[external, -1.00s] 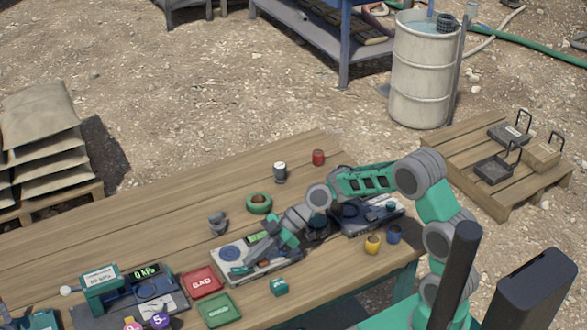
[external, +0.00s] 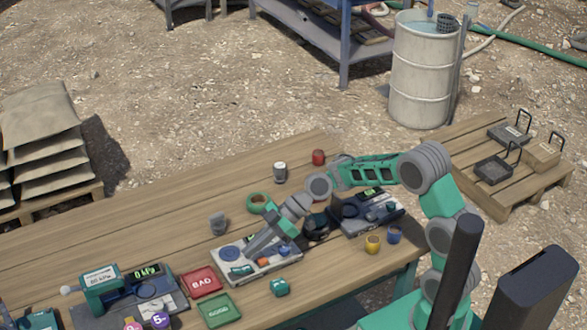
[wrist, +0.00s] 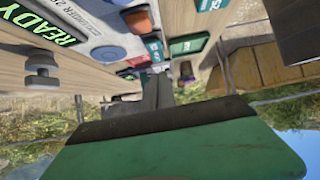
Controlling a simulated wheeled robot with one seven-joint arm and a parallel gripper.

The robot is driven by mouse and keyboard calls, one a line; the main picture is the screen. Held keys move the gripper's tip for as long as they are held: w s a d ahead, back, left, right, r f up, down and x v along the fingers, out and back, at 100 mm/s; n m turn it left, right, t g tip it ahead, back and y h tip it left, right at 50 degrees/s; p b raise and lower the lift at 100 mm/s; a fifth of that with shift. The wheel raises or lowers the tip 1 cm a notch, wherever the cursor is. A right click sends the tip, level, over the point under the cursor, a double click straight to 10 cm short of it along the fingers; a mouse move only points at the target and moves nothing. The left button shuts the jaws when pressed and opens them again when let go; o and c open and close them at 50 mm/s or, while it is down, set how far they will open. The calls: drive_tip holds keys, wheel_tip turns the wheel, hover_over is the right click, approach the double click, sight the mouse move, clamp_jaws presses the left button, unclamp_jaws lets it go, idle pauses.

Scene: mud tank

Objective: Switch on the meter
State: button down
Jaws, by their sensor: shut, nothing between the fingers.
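A white meter panel (external: 281,262) with a blue round part (external: 230,253) and an orange button (external: 262,262) lies on the table. In the wrist view the panel (wrist: 88,22) shows a green-lit display (wrist: 38,25) reading READY, the blue round part (wrist: 103,54) and the orange button (wrist: 137,60).
A red BAD tray (external: 202,282) and green GOOD tray (external: 219,310) lie to the left. A green ring (external: 258,201) lies behind.

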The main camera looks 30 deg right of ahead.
drive_tip(key=v, duration=0.3)
drive_tip(key=f+b+v, duration=0.1)
drive_tip(key=v, duration=0.3)
drive_tip(key=d+v, duration=0.1)
drive_tip(key=v, duration=0.2)
drive_tip(key=shift+d+f+b, duration=0.2)
drive_tip(key=shift+d+b, duration=0.05)
drive_tip(key=shift+b, duration=0.05)
